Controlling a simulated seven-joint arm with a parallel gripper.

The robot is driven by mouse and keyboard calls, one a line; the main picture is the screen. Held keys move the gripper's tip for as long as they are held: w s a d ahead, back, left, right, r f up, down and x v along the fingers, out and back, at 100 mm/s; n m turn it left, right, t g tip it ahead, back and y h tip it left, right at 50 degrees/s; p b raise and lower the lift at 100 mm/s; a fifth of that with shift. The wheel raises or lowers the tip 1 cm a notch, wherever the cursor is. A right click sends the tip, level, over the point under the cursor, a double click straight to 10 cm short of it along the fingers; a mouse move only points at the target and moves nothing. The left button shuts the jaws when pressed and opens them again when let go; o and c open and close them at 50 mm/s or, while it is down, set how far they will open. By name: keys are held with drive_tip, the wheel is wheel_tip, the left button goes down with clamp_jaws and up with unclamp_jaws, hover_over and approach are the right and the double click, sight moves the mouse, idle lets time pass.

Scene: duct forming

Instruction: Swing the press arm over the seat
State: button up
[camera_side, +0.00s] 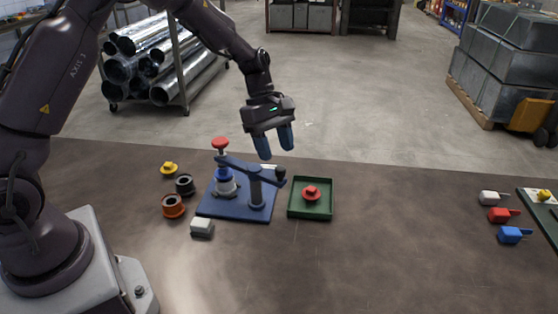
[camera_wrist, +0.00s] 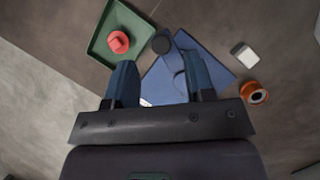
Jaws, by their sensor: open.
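The press stands on a blue base plate (camera_side: 238,207). Its blue press arm (camera_side: 238,167) runs across a dark post (camera_side: 256,190). A red-topped plunger (camera_side: 220,143) is at the arm's left end, and a dark knob (camera_side: 281,173) is at its right end. In the side view, the left end appears above the white and blue stack on the seat (camera_side: 225,186); exact alignment is unclear. My gripper (camera_side: 276,152) is open and empty, above and behind the knob end. In the wrist view, the dark knob (camera_wrist: 161,43) shows between and beyond my fingertips (camera_wrist: 158,66); the seat is hidden.
A green tray (camera_side: 327,212) holding a red flanged part (camera_side: 311,192) is right of the press. A yellow part (camera_side: 169,168), black spool (camera_side: 185,184), orange spool (camera_side: 173,206) and pale block (camera_side: 202,227) sit left and front. Handled parts (camera_side: 498,214) lie far right. The table between is clear.

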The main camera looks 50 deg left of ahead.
drive_tip(key=v, duration=0.8)
drive_tip(key=shift+r, duration=0.35)
drive_tip(key=shift+a, duration=0.1)
drive_tip(key=s+d+r+m+t+y, duration=0.1)
drive_tip(key=s+d+r+m+t, duration=0.1)
drive_tip(key=s+m, duration=0.4)
drive_tip(key=s+d+r+m+t+y, duration=0.1)
drive_tip(key=s+r+m, duration=0.3)
drive_tip(key=s, duration=0.6)
drive_tip(key=s+d+r+m+t+y, duration=0.2)
drive_tip(key=s+d+r+m, duration=0.1)
drive_tip(key=s+m, duration=0.5)
drive_tip(key=shift+r+t+y, duration=0.3)
